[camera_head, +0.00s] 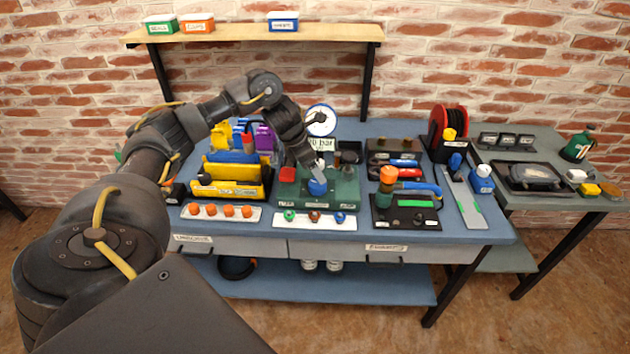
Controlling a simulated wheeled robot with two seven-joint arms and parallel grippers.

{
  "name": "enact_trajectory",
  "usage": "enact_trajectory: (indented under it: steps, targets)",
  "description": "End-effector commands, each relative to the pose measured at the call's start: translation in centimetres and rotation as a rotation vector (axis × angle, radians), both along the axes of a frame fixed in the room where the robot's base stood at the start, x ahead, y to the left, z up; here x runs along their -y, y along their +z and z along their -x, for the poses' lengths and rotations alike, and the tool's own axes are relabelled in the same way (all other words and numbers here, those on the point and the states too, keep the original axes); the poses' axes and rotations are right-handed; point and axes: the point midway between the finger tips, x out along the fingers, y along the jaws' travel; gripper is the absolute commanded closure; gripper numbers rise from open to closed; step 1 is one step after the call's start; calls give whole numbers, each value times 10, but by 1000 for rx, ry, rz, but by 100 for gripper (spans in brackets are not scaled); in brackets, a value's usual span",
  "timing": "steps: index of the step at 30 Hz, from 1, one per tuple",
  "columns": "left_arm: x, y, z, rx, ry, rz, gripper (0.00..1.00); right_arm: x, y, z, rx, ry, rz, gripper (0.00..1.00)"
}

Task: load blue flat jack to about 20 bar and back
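My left gripper (316,174) reaches down over a green unit (345,190) in the middle of the blue workbench. Its tip is at a blue round knob (317,188) on that unit; I cannot tell whether its fingers are closed on it. A round white dial gauge (320,113) stands behind, partly covered by my wrist; its reading is too small to make out. A card marked with a bar value (325,144) sits below the gauge. A white strip (290,219) with green, red and blue fittings lies in front. I cannot pick out a blue flat jack for certain. My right gripper is not in view.
A yellow rack (226,188) and a strip of orange knobs (221,213) are left of the unit. A black panel (405,219) with an orange-topped cylinder (387,180) and a red hose reel (447,122) are right. A wooden shelf (240,34) hangs above.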

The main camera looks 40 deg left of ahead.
Motion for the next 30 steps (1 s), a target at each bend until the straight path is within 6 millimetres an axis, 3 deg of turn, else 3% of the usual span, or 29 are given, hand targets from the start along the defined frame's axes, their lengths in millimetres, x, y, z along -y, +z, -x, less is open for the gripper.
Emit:
enact_trajectory:
  steps: [1,4,11,25,30]
  targets:
    - [-14,11,4,-7,-13,-13,27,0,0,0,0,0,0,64]
    - [-29,22,11,-24,-41,-24,27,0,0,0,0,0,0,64]
    - [-34,22,14,-32,-55,-28,27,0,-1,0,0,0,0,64]
    - [-16,-50,-10,-33,-52,-24,27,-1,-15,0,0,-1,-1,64]
    - [-13,-66,-17,-32,-52,-26,27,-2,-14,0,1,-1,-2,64]
